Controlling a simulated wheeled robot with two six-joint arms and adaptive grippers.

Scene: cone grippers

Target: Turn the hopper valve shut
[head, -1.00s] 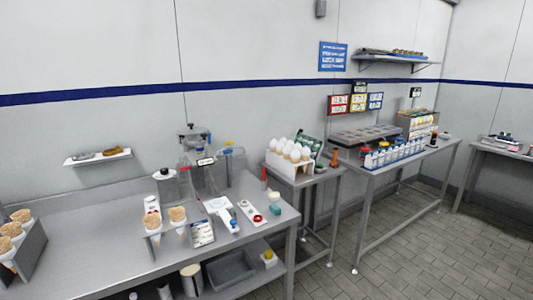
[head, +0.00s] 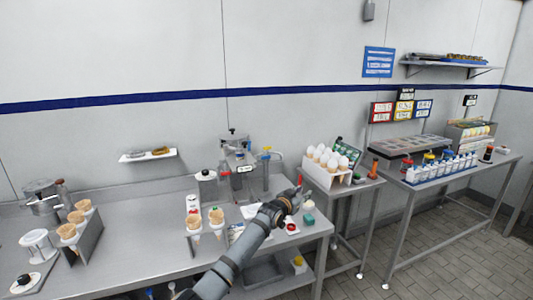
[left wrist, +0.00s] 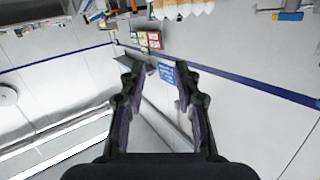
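A grey hopper machine (head: 238,157) stands at the back of the long steel table in the head view. Beside its right side is an upright pipe with a yellow and blue fitting (head: 266,153), which may be the valve; its handle position is too small to tell. My left gripper (head: 289,197) is over the table's right part, in front and to the right of the fitting, and apart from it. In the left wrist view its two fingers (left wrist: 158,72) are spread with nothing between them. My right gripper is not in view.
Cones in a holder (head: 206,221) stand left of my left arm. A wall shelf (head: 148,155) hangs behind. The table's left middle is clear.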

